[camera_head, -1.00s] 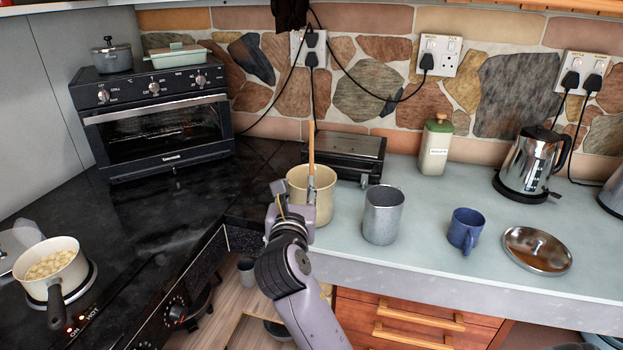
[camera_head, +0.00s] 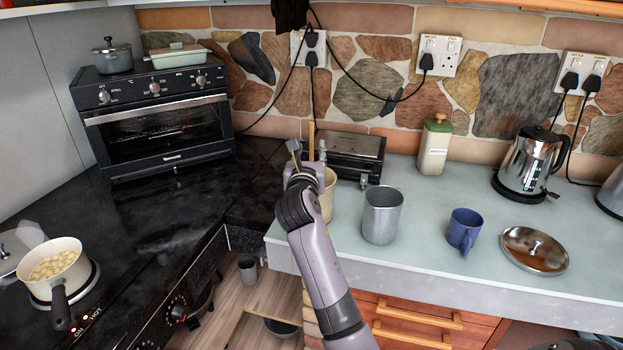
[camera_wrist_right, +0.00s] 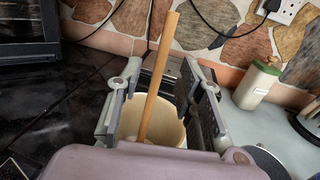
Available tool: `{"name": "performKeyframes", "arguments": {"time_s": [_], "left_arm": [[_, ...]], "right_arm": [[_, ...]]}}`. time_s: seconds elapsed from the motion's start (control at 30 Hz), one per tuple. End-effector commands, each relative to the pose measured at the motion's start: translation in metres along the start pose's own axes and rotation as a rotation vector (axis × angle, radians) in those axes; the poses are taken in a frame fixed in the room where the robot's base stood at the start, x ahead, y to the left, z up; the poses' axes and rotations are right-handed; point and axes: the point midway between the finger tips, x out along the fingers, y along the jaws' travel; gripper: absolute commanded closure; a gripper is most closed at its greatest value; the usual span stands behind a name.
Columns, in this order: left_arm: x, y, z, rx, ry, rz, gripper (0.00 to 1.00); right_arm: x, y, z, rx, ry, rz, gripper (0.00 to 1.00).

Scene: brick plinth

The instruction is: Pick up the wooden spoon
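The wooden spoon (camera_head: 311,138) stands upright with its lower end inside a cream pot (camera_head: 328,195) on the pale counter. In the right wrist view the spoon's handle (camera_wrist_right: 160,75) leans slightly and rises out of the pot (camera_wrist_right: 166,122). My right gripper (camera_head: 308,152) is above the pot. In the wrist view the right gripper (camera_wrist_right: 162,70) is open, one finger on each side of the handle, with visible gaps. The spoon's bowl is hidden in the pot. My left gripper is not in view.
A grey metal mug (camera_head: 382,215) stands close to the right of the pot. A black grill (camera_head: 352,155) is behind it. A blue mug (camera_head: 465,230), a lid (camera_head: 533,250), a green-topped bottle (camera_head: 435,147) and a kettle (camera_head: 530,160) stand further right.

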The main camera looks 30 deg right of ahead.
Motion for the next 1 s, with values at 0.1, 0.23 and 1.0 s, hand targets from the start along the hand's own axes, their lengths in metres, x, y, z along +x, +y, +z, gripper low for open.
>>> {"name": "performKeyframes", "arguments": {"time_s": [0.1,0.23,1.0], "left_arm": [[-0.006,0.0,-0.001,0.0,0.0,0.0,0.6],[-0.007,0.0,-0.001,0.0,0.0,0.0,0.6],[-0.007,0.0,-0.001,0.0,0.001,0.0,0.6]], "right_arm": [[0.019,0.0,0.003,0.003,0.002,0.0,0.66],[0.036,0.0,0.002,0.001,0.001,0.001,0.66],[0.043,0.0,0.0,0.0,0.0,0.002,0.95]]}}
